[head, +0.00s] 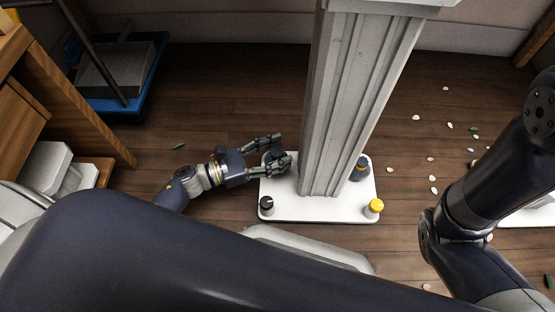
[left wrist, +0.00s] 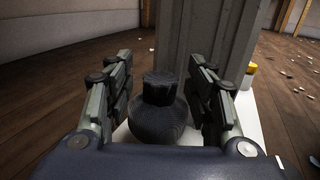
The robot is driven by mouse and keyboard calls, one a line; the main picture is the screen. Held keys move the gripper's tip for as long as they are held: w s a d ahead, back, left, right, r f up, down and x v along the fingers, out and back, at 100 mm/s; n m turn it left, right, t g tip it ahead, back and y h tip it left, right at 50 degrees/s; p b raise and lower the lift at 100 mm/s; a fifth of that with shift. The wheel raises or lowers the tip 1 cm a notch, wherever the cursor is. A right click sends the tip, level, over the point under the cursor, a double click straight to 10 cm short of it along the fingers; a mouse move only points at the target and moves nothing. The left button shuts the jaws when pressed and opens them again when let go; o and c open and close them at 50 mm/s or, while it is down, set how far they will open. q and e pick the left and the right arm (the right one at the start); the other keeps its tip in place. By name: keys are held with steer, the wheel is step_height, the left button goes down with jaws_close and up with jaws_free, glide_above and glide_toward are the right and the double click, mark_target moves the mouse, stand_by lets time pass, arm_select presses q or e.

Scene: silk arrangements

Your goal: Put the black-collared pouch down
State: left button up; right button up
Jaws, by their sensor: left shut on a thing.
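The black-collared pouch (left wrist: 158,115) is dark and round-bodied, with a black collar on top. It sits upright between the fingers of my left gripper (left wrist: 160,100) in the left wrist view. In the head view my left gripper (head: 279,155) is shut on this pouch (head: 274,156), at the back left corner of the white base plate (head: 315,213) beside the grey column. The fingers hide much of it there. I cannot tell whether its bottom touches the plate. My right arm shows at the right, but its gripper is out of view.
The grey fluted column (head: 355,100) rises from the plate. On the plate stand a black-topped item (head: 266,206), a yellow-topped item (head: 373,208) and a dark item (head: 361,169). Petals litter the floor at right.

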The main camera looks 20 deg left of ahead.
arm_select(q)
step_height(320, 180, down, 3)
steer(key=shift+r+b, duration=0.15)
steer(key=shift+b, duration=0.75)
steer(key=shift+w+d+f, duration=0.1)
steer(key=shift+d+f, duration=0.05)
steer(key=shift+f, duration=0.15)
steer(key=shift+r, duration=0.1)
steer(key=o, duration=1.4)
steer(key=shift+f, duration=0.2)
steer(key=shift+c, duration=0.2)
steer(key=shift+r, duration=0.1)
